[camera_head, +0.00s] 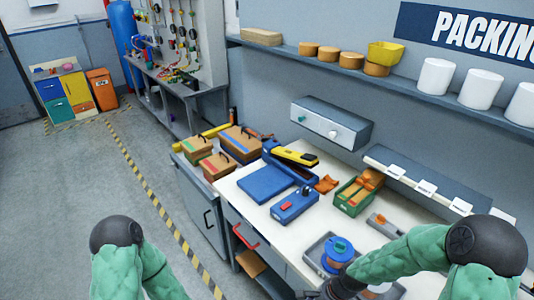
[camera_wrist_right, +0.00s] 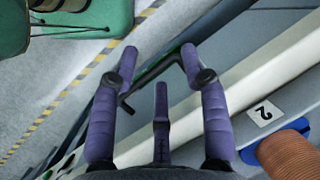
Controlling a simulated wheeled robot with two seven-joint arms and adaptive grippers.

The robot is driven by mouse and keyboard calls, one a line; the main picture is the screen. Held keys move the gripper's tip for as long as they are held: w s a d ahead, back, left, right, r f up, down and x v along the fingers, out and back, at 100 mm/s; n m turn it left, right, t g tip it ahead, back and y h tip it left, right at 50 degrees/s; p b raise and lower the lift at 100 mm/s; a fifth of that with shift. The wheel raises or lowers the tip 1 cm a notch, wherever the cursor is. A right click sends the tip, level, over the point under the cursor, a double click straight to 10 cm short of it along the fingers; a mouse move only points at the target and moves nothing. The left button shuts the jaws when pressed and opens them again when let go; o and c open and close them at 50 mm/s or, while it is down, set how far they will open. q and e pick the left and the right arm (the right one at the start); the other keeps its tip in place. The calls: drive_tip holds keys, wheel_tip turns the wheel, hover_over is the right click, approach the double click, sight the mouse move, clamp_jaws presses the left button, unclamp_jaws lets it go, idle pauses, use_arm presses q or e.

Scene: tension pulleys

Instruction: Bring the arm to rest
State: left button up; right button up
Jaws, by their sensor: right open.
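My right arm (camera_head: 400,258) comes in from the lower right in the head view and reaches over the front of the workbench. Behind the fingers are the bench's pale front edge (camera_wrist_right: 200,97) and a dark bar-shaped handle. My left arm (camera_head: 125,262) is at the lower left in the head view, over the floor; its gripper is out of view.
A blue-topped spool (camera_head: 340,247) sits in a grey tray near the right arm. A blue mat (camera_head: 265,184), a blue box (camera_head: 294,205) and a green bin (camera_head: 352,204) stand on the bench. Floor at left is clear.

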drive_tip(key=s+a+f+n, duration=0.5)
drive_tip(key=s+f+n, duration=0.3)
drive_tip(key=f, duration=0.5)
drive_tip(key=shift+s+a+f+n+b, duration=0.15)
drive_tip(key=shift+s+f+n+b, duration=0.15)
drive_tip(key=shift+s, duration=0.7)
idle(0.7)
